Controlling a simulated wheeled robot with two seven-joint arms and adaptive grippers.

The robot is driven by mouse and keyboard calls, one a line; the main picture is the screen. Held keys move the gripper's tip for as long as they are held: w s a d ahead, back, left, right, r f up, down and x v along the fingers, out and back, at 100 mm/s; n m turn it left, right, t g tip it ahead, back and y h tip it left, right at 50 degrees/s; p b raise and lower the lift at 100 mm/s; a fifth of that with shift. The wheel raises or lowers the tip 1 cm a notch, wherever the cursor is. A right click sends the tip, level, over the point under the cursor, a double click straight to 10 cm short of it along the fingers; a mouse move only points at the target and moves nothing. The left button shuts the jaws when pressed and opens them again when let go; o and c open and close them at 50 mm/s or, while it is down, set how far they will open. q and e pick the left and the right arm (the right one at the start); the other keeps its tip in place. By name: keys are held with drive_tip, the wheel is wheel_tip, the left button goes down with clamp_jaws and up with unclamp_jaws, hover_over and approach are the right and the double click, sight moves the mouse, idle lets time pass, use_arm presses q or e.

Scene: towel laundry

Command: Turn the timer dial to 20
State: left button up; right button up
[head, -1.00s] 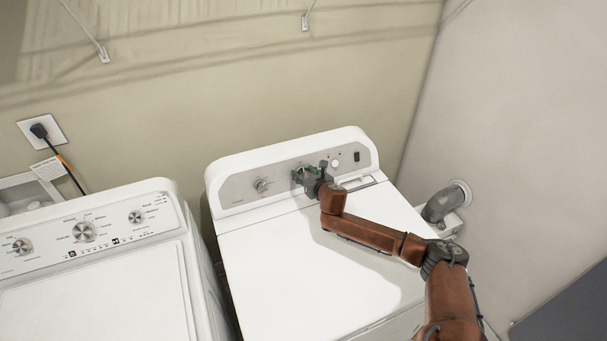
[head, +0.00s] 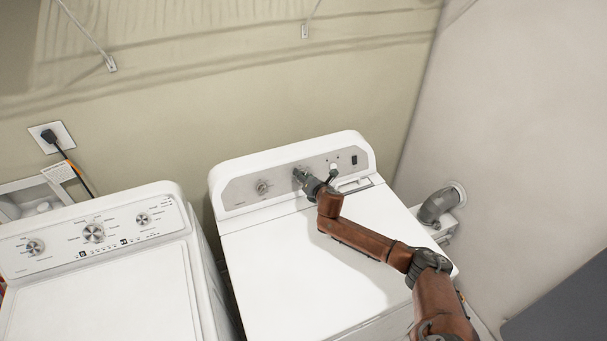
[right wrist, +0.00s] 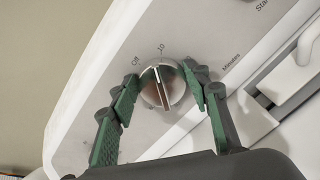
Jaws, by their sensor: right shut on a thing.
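The timer dial (right wrist: 158,88) is a round silver knob with a raised bar across its face, on the dryer's grey control panel (head: 232,192). In the right wrist view, "Off", what looks like "10", and "Minutes" are printed around it. I cannot tell the exact setting. My right gripper (right wrist: 162,78) has its green-padded fingers on both sides of the dial and is shut on it. In the head view, my right gripper (head: 301,175) reaches the panel and hides most of the dial. My left gripper is not in view.
Another dryer knob (head: 262,187) is left of my right gripper. A white button (head: 334,167) and a dark switch (head: 354,160) are to its right. A white washer (head: 100,285) stands at left. The dryer top (head: 265,265) is clear.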

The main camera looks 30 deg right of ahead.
drive_tip(key=m+p, duration=0.3)
drive_tip(key=m, duration=0.3)
drive_tip(key=shift+s+d+m, duration=0.1)
drive_tip(key=shift+m, duration=0.2)
drive_tip(key=m+p, duration=0.1)
drive_tip(key=m, duration=0.3)
drive_tip(key=m+p, duration=0.1)
drive_tip(key=m, duration=0.1)
drive_tip(key=shift+f+g+p, duration=0.3)
drive_tip(key=shift+p, duration=0.05)
drive_tip(key=o, duration=1.2)
drive_tip(key=shift+c, duration=0.2)
drive_tip(key=shift+s, duration=0.1)
drive_tip(key=v, duration=1.2)
